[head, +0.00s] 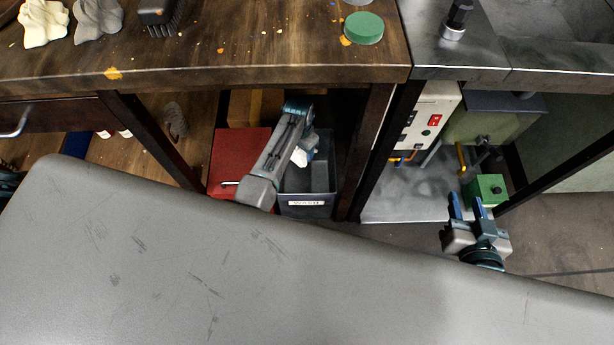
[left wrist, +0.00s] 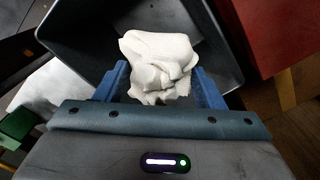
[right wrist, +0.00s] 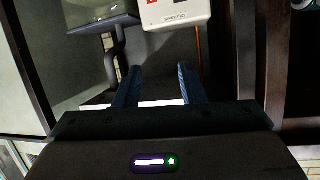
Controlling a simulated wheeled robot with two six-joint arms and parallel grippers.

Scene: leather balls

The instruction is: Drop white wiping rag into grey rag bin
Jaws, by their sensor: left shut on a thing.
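The white wiping rag (left wrist: 160,62) is crumpled between the blue fingers of my left gripper (left wrist: 160,88). In the head view, a small part of the rag (head: 299,157) shows beside my left gripper (head: 306,146). The grey rag bin (head: 306,210) stands under the wooden bench, with a white label on its front. My left gripper is over the bin's opening, and in the left wrist view the bin's grey wall (left wrist: 88,42) shows behind the rag. My right gripper (head: 468,203) is open and empty at the right, far from the bin.
A red box (head: 238,152) stands just left of the bin. The wooden bench top (head: 230,50) overhangs it, and dark bench legs (head: 367,150) stand close by. A green box (head: 484,190) is near my right gripper.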

